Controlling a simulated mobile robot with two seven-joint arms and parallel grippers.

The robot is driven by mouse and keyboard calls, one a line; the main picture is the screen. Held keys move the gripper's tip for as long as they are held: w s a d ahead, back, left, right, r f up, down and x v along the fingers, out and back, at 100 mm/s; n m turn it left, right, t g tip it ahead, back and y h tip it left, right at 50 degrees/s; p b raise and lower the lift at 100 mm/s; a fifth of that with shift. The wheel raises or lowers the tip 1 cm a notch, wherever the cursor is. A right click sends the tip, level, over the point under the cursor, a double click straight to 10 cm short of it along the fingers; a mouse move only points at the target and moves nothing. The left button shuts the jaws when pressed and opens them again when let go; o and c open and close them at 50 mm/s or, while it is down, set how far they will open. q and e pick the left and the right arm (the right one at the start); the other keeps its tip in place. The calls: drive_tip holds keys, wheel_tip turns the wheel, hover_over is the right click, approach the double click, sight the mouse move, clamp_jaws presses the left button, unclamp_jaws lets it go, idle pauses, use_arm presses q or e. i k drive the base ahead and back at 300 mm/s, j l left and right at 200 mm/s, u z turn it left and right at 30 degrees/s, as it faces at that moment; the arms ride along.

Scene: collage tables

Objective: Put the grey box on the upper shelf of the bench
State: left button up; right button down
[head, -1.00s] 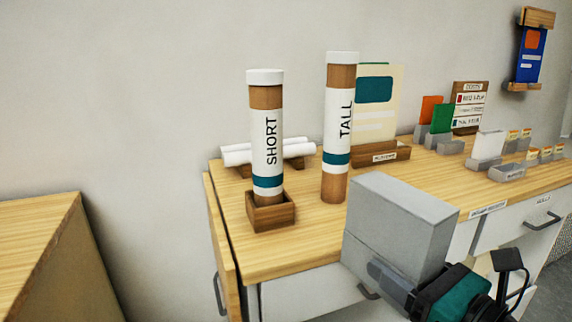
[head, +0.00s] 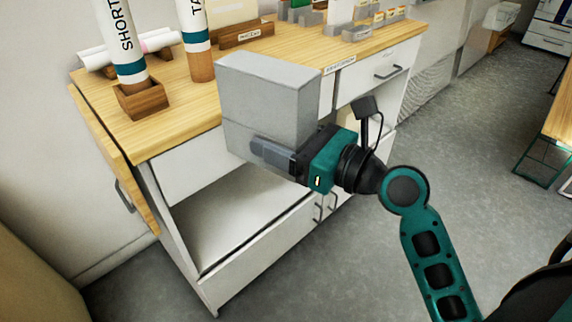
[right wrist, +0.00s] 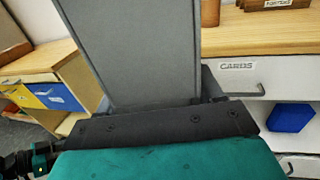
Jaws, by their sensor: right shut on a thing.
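The grey box (head: 268,98) is in my right gripper (head: 270,150), which is shut on it. The box is held in the air in front of the bench (head: 180,132), around the height of its wooden top, and hides part of the front. In the right wrist view the grey box (right wrist: 145,50) fills the upper middle, just beyond the gripper (right wrist: 155,100). Below the bench top, an open shelf space (head: 225,220) shows at the left of the front, with nothing seen on its visible part.
A SHORT tube (head: 122,45) stands in a wooden holder (head: 142,100), with a TALL tube (head: 197,45) beside it. White rolls (head: 92,60) lie behind. Drawers with handles (head: 388,73) are on the right. The floor (head: 400,150) right of the bench is clear. A blue thing (right wrist: 290,117) shows in a lower compartment.

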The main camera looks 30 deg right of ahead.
sight(242, 205)
drive_tip(key=k+u, duration=0.45)
drive_tip(key=i+u, duration=0.1)
drive_tip(key=u, duration=0.9)
drive_tip(key=k+l, duration=0.1)
drive_tip(key=l, duration=0.25)
drive_tip(key=k+l, duration=0.1)
drive_tip(key=l, duration=0.55)
drive_tip(key=k+l, duration=0.15)
drive_tip(key=l, duration=0.2)
drive_tip(key=i+l, duration=0.35)
drive_tip(key=l, duration=0.15)
drive_tip(key=i+l, duration=0.4)
drive_tip(key=l+u, duration=0.05)
drive_tip(key=l, duration=0.05)
